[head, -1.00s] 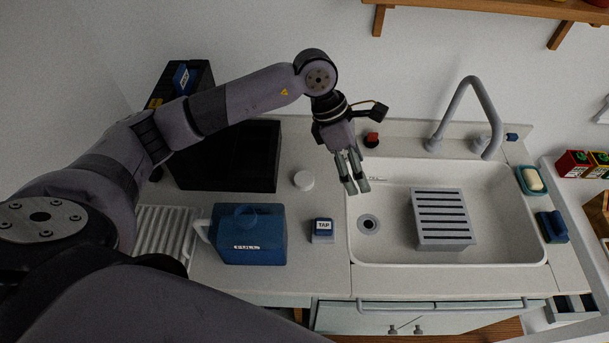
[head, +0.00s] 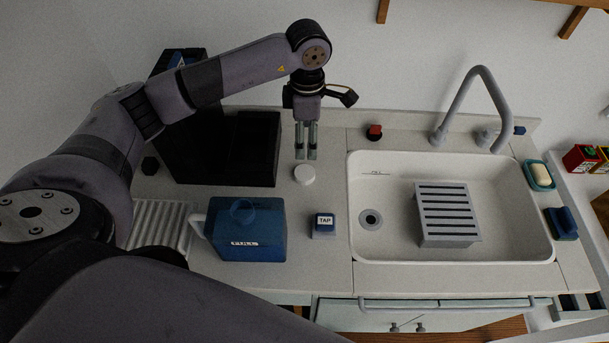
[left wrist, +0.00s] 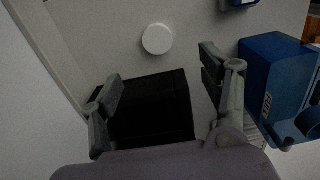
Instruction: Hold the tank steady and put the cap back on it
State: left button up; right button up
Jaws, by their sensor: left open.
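The blue tank (head: 262,228) stands upright on the counter left of the sink, with its handle on the left and a round opening on top. It also shows at the right of the left wrist view (left wrist: 272,72). The white round cap (head: 304,175) lies on the counter behind and right of the tank; it also shows in the left wrist view (left wrist: 157,39). My left gripper (head: 306,156) points down just above and behind the cap, open and empty. In the left wrist view its fingers (left wrist: 160,80) are spread apart, the cap beyond them. My right gripper is not in view.
A black machine (head: 228,150) stands behind the tank. A small TAP block (head: 324,225) sits right of the tank. The sink (head: 390,250) holds a slotted grey rack (head: 447,213), with a tall faucet (head: 462,100) behind. A ribbed drainer (head: 160,225) lies to the left.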

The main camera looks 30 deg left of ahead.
pick_arm(q)
jog(key=b, duration=0.4)
send_over(304, 172)
jog(key=f, duration=0.9)
jog(key=shift+d+f, duration=0.1)
jog(key=shift+d, duration=0.3)
jog(key=f+b, duration=0.1)
jog(key=f, duration=0.2)
jog(key=f+b, duration=0.1)
jog(key=f, duration=0.1)
jog(key=shift+a+f+b, duration=0.2)
jog(key=shift+a+b, duration=0.1)
jog(key=shift+a, duration=0.05)
jog(key=shift+w+r, duration=0.1)
jog(key=c, duration=0.9)
